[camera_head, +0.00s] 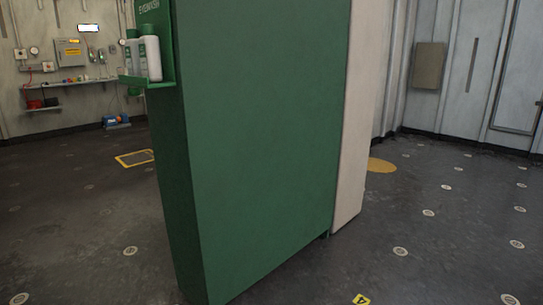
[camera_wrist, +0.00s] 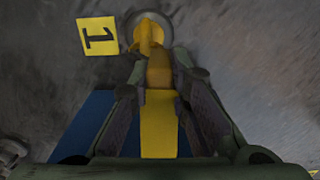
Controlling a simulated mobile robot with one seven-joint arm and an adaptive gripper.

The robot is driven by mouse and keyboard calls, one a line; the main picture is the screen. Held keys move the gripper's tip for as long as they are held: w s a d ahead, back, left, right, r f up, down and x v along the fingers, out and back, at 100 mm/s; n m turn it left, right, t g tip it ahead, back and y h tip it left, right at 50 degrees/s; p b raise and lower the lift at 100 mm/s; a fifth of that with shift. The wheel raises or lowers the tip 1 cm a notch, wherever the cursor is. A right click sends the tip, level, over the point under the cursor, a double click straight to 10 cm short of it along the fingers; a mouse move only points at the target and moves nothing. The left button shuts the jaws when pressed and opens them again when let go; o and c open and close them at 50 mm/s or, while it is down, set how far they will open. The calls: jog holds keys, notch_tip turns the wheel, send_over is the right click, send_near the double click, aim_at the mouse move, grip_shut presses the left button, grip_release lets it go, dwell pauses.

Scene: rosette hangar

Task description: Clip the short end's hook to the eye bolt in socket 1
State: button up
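In the wrist view my gripper (camera_wrist: 159,62) points down at the floor, its two dark fingers close on either side of a yellow piece (camera_wrist: 159,76), which looks like the short end's hook. Just beyond the fingertips a yellow rounded part (camera_wrist: 149,33) stands over a pale round floor socket (camera_wrist: 165,22). I cannot tell where the hook ends and an eye bolt begins, or whether they are clipped. A yellow tag marked 1 (camera_wrist: 98,36) lies left of the socket. A broad yellow band (camera_wrist: 159,125) runs back between the fingers. My gripper is outside the head view.
In the head view a large green panel (camera_head: 265,130) blocks the middle, with eyewash bottles (camera_head: 150,58) on its left. A tag marked 4 (camera_head: 361,299) and several floor sockets (camera_head: 400,251) show. A blue surface (camera_wrist: 82,125) and grey metal piece (camera_wrist: 10,153) are in the wrist view.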

jog(key=shift+o, duration=0.6)
jog(key=shift+f, duration=0.1)
jog(key=o, duration=0.5)
